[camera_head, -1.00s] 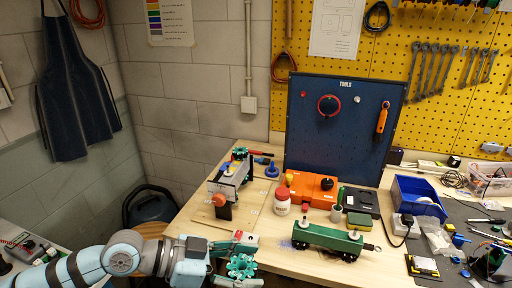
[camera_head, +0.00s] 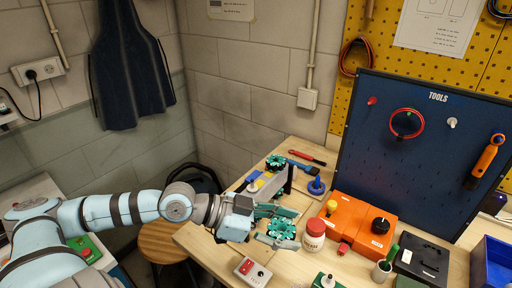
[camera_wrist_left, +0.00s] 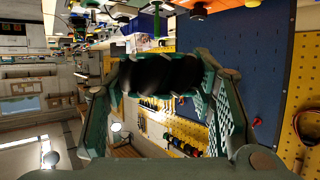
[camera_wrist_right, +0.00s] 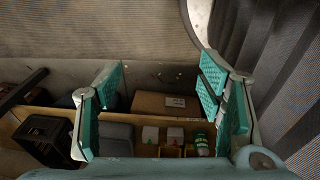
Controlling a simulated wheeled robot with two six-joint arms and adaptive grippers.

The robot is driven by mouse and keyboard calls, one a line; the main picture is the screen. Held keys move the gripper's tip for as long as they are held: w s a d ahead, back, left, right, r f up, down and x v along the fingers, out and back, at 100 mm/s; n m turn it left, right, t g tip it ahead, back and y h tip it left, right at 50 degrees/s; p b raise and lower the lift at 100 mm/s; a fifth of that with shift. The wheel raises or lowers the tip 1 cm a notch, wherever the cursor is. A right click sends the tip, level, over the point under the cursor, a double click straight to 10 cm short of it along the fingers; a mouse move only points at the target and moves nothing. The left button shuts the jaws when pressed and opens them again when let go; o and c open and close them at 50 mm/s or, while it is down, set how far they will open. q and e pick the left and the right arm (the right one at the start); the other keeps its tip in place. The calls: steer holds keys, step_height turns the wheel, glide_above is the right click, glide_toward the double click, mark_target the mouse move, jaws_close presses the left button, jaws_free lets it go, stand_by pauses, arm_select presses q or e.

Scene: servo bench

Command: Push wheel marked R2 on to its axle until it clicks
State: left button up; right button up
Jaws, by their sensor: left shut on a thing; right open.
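My left gripper (camera_head: 280,220) is shut on a teal wheel (camera_head: 282,228) with dark rollers, held above the near left part of the bench. The wheel also shows between the fingers in the left wrist view (camera_wrist_left: 160,75). I cannot read any mark on it. The grey chassis (camera_head: 270,185) stands just behind the gripper, its near part hidden by gripper and wheel. Another teal wheel (camera_head: 276,161) is at its far end. The bare axle is not visible. My right gripper (camera_wrist_right: 165,100) is open and empty, seen only in the right wrist view.
A red-topped switch box (camera_head: 252,271) lies in front. The blue tool board (camera_head: 430,135) rises behind.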

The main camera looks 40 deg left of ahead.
arm_select(q)
steer(key=w+a+n+t+y, duration=0.1)
steer(key=w+a+n, duration=0.1)
steer(key=a, duration=0.3)
steer(key=w+a+n+t+y, duration=0.1)
steer(key=w+a+y, duration=0.1)
steer(key=w+a, duration=0.3)
steer(key=w+a+r+n+t+y+b, duration=0.1)
steer(key=w+a+n+t+y, duration=0.1)
steer(key=w+a, duration=0.2)
steer(key=shift+a+n, duration=0.3)
steer(key=shift+a, duration=1.05)
steer(key=shift+s+f+b, duration=0.1)
steer(key=shift+f+b, duration=0.35)
steer(key=shift+b, duration=0.05)
steer(key=shift+r, duration=0.1)
arm_select(e)
steer(key=shift+s+f, duration=0.65)
steer(key=shift+s, duration=0.05)
steer(key=shift+r, duration=0.1)
arm_select(q)
steer(key=shift+r+p, duration=0.15)
steer(key=shift+p, duration=0.35)
arm_select(e)
steer(key=shift+r, duration=0.25)
